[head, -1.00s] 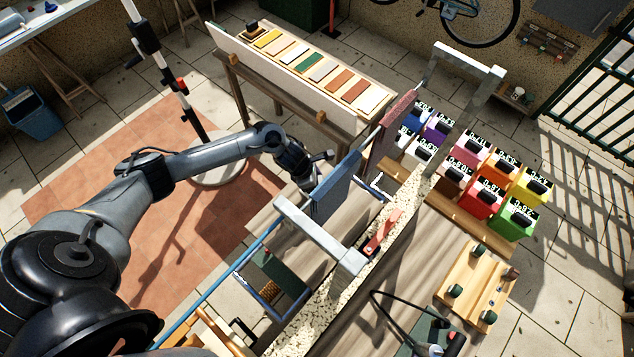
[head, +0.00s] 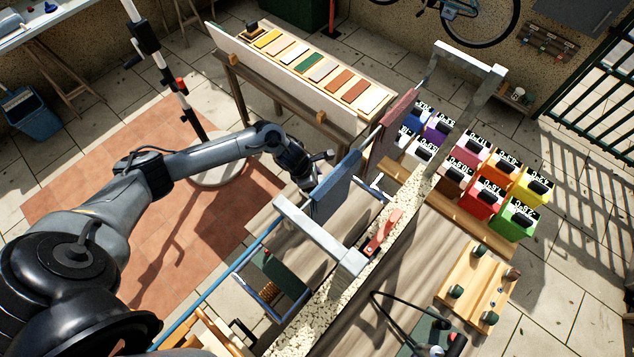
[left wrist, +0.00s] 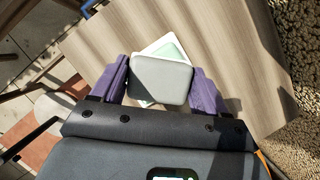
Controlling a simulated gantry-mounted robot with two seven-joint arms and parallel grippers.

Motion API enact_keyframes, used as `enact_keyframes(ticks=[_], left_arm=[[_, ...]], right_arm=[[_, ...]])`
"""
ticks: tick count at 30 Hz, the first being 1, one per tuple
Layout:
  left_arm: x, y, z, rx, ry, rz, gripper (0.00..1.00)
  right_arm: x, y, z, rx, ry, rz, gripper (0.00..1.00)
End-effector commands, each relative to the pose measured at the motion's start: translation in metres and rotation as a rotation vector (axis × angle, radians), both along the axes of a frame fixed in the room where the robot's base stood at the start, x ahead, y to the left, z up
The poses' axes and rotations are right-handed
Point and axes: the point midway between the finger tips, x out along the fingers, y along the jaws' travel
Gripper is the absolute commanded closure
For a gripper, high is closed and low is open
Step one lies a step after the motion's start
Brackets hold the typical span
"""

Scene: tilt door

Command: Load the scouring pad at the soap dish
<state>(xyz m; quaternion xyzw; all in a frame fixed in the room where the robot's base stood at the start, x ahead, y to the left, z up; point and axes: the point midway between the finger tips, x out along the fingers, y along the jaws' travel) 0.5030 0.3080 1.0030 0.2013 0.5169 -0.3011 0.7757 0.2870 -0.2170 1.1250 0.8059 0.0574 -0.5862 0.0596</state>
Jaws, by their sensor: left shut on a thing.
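In the left wrist view my left gripper (left wrist: 160,80) has its two purple fingers on either side of a grey scouring pad (left wrist: 161,79), shut on it. A white dish with a pale green inside, apparently the soap dish (left wrist: 148,99), shows partly behind the pad. The pad covers much of the dish; I cannot tell whether they touch. That cloth hides the gripper's fingertips, the pad and the dish. My right gripper is not in view.
A wood-grain tabletop (left wrist: 230,60) lies under the pad. In the head view a pale metal frame (head: 315,232) and a speckled ledge (head: 315,314) stand near the blue cloth. Several coloured numbered boxes (head: 515,218) stand at right.

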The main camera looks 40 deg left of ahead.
Motion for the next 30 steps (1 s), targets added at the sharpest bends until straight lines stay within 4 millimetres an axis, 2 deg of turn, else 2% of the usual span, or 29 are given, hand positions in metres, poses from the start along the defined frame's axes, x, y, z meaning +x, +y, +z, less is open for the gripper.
enact_keyframes(ticks=[14,30], left_arm=[[-0.002,0.002,0.0,0.004,0.004,0.002,0.5],[0.0,0.001,0.045,0.003,0.001,-0.001,0.5]], right_arm=[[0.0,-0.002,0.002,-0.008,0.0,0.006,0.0],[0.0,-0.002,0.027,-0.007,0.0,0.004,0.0]])
